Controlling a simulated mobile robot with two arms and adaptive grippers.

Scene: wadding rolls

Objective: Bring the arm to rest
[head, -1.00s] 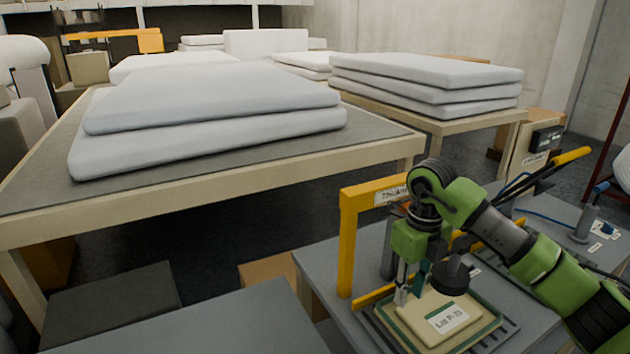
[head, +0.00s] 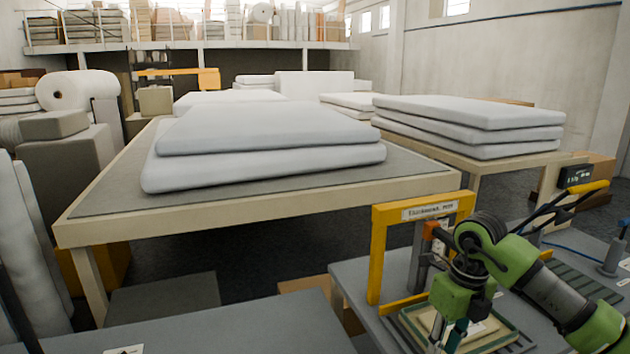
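My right arm (head: 540,285), green and grey, comes in from the lower right in the head view. Its gripper (head: 447,338) points down over a green-rimmed tray (head: 512,336) on the grey bench. The fingers reach the bottom edge of the picture, so their tips and any contact with the tray's contents are hidden. My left gripper does not show.
A yellow gauge frame (head: 376,250) stands on the bench (head: 350,277) close to the arm's left. A wooden table (head: 255,211) bears white wadding slabs (head: 265,160). A second table (head: 480,163) holds stacked slabs (head: 470,125). A dark floor gap lies below.

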